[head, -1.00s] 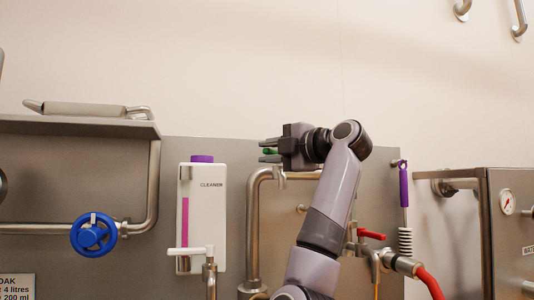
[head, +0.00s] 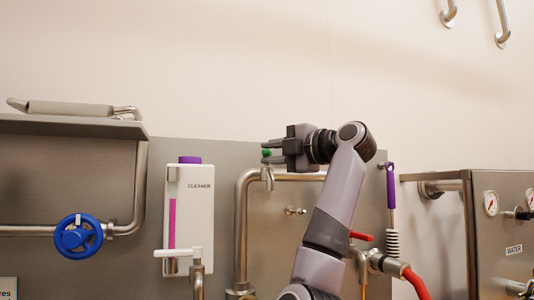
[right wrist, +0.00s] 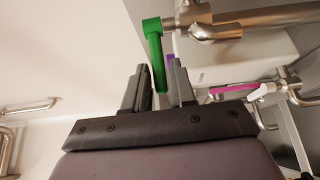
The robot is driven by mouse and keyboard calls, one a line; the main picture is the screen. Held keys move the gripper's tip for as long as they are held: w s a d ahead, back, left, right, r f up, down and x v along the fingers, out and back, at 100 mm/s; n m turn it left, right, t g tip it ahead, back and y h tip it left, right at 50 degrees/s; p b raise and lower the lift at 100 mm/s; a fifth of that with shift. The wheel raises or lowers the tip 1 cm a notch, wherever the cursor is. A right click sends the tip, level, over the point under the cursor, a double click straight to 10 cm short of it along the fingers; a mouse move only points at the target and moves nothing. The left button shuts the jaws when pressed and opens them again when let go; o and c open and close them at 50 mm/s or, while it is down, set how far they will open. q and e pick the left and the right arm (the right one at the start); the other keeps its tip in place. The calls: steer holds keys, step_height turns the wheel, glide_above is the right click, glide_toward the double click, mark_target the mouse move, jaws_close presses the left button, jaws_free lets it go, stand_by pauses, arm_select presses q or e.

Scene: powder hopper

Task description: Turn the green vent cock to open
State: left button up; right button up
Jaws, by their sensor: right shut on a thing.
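The green vent cock handle (right wrist: 156,60) reaches down from its steel valve body (right wrist: 195,20) in the right wrist view, into the space between my right gripper's fingers (right wrist: 159,88). In the head view my right gripper (head: 268,153) points left above the bent steel pipe, shut on the green handle (head: 266,153), of which only a small part shows. A short steel spout (head: 268,178) hangs just below. The far part of the handle is hidden behind the fingers. My left gripper is in neither view.
A white cleaner dispenser (head: 188,215) and a blue valve wheel (head: 78,237) are to the left. A red lever (head: 361,236), a purple-handled brush (head: 391,190) and a steel cabinet with gauges (head: 490,230) are to the right.

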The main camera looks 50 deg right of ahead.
steer(key=shift+d, duration=0.15)
steer(key=shift+s+d, duration=0.45)
steer(key=shift+d, duration=0.25)
jaws_close()
steer(key=o, duration=0.8)
jaws_free()
steer(key=shift+w, duration=0.1)
steer(key=shift+a, duration=0.1)
steer(key=s+a+b, duration=0.1)
steer(key=s, duration=0.1)
steer(key=s+a+b, duration=0.1)
steer(key=s+a, duration=0.1)
steer(key=s, duration=0.1)
steer(key=s+a+b, duration=0.1)
steer(key=s+b, duration=0.1)
steer(key=s, duration=0.1)
steer(key=shift+a, duration=0.2)
steer(key=shift+f, duration=0.1)
